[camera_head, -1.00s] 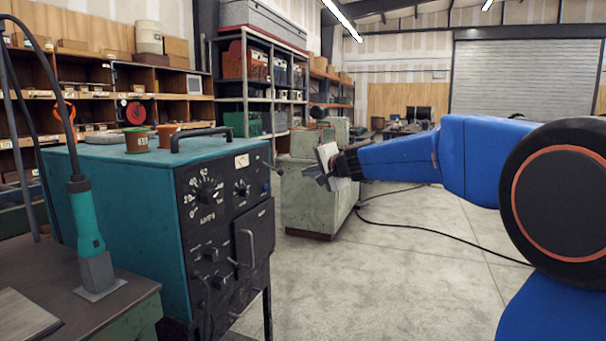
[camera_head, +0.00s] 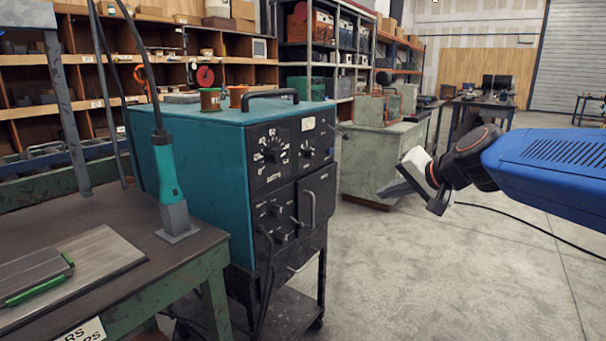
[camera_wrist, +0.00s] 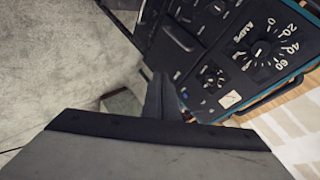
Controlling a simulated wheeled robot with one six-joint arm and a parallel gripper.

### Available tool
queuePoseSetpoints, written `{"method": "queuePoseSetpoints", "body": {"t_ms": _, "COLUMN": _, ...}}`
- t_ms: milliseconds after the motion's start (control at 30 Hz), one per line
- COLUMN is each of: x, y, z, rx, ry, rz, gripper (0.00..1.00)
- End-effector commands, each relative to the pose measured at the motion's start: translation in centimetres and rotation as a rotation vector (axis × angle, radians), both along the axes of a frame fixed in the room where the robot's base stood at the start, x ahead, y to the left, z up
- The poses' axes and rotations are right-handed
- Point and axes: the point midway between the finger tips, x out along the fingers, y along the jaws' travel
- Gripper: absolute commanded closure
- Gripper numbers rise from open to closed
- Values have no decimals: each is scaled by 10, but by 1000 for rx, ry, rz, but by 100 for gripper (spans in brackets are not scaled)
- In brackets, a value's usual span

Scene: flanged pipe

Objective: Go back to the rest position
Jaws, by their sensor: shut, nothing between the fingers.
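My gripper (camera_head: 394,188) is at the end of my blue arm, right of the teal welding machine in the head view. It is shut and empty, held in the air over the floor and apart from the machine. In the wrist view its dark fingers (camera_wrist: 158,97) point toward the machine's black front panel (camera_wrist: 215,50), with its dials and handle. The teal torch (camera_head: 166,178) stands upright in a grey holder on the bench at the left.
The teal welding machine (camera_head: 190,140) stands on a cart beside the dark-topped bench (camera_head: 130,275). A plate with green-edged bars lies on the bench. A pale green cabinet (camera_head: 375,165) stands behind my gripper. Open concrete floor (camera_head: 440,285) is at the right, with a black cable across it.

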Motion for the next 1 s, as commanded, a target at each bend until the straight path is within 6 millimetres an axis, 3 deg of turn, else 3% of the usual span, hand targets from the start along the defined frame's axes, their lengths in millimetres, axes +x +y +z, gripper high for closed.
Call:
{"method": "queuePoseSetpoints", "body": {"t_ms": 33, "x": -27, "y": 2, "z": -15, "rx": -56, "ry": 21, "rz": 36, "gripper": 100}}
{"method": "queuePoseSetpoints", "body": {"t_ms": 300, "x": -155, "y": -14, "z": -105, "rx": -381, "ry": 165, "rz": 210, "gripper": 100}}
{"method": "queuePoseSetpoints", "body": {"t_ms": 500, "x": -234, "y": -45, "z": -163, "rx": -601, "ry": 271, "rz": 297, "gripper": 100}}
{"method": "queuePoseSetpoints", "body": {"t_ms": 700, "x": -274, "y": -68, "z": -192, "rx": -722, "ry": 334, "rz": 334, "gripper": 100}}
{"method": "queuePoseSetpoints", "body": {"t_ms": 1000, "x": -280, "y": -72, "z": -196, "rx": -744, "ry": 346, "rz": 340, "gripper": 100}}
